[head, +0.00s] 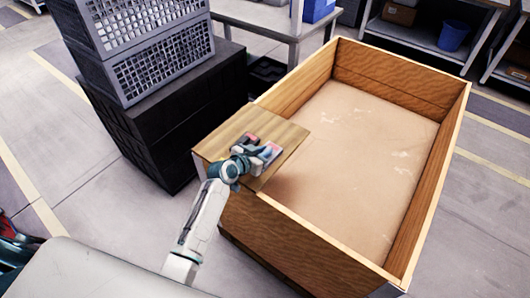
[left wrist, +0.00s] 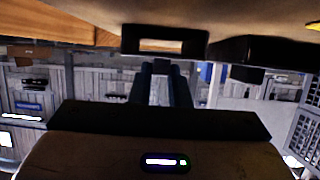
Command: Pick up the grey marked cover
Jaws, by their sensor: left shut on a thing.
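My left gripper (head: 254,153) is at the wooden board on the crate's near left corner, shut on a small piece. A grey piece with a pink-red mark, which looks like the grey marked cover (head: 270,152), is at its fingertips. A darker piece with a red top (head: 247,140) sits just behind it. The left wrist view shows the two dark fingers (left wrist: 166,72) close together against a dark block with a pale slot (left wrist: 168,45). The fingers and wrist hide part of the pieces. I cannot tell whether the cover is clear of the board.
The board (head: 288,133) spans a corner of a large open wooden crate (head: 330,225), whose cardboard-coloured floor (head: 360,140) is bare. Black boxes (head: 165,125) with grey perforated crates (head: 150,40) on top stand close on the left. A metal table (head: 250,22) is behind.

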